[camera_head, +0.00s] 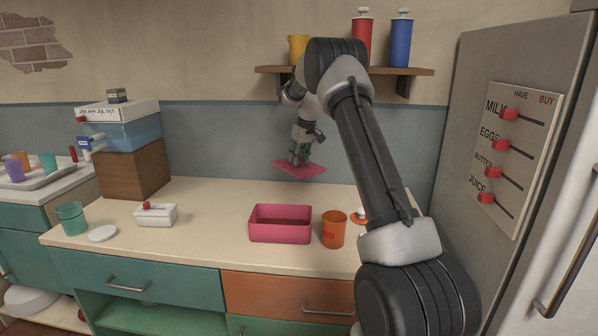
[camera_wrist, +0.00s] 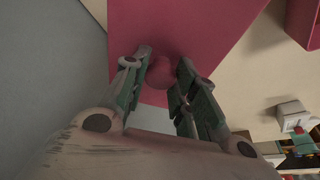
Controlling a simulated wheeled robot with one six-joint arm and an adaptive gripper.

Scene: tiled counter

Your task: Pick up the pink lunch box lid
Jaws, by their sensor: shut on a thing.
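The pink lunch box lid (camera_head: 312,169) is a flat pink panel held in the air above the back of the counter, a little tilted. My gripper (camera_head: 300,158) is above it, shut on its round knob. In the wrist view the lid (camera_wrist: 210,30) fills the top middle, and the knob (camera_wrist: 160,72) sits between the two fingers of my gripper (camera_wrist: 162,78). The open pink lunch box (camera_head: 280,236) stands on the counter below and in front, apart from the lid. The knob is mostly hidden in the head view.
An orange cup (camera_head: 333,231) stands right of the box. A white box with a red knob (camera_head: 156,215), a white disc (camera_head: 103,234) and a teal cup (camera_head: 72,218) are at left. A shelf (camera_head: 415,72) holds canisters. The fridge (camera_head: 470,90) bounds the right. The counter's middle is clear.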

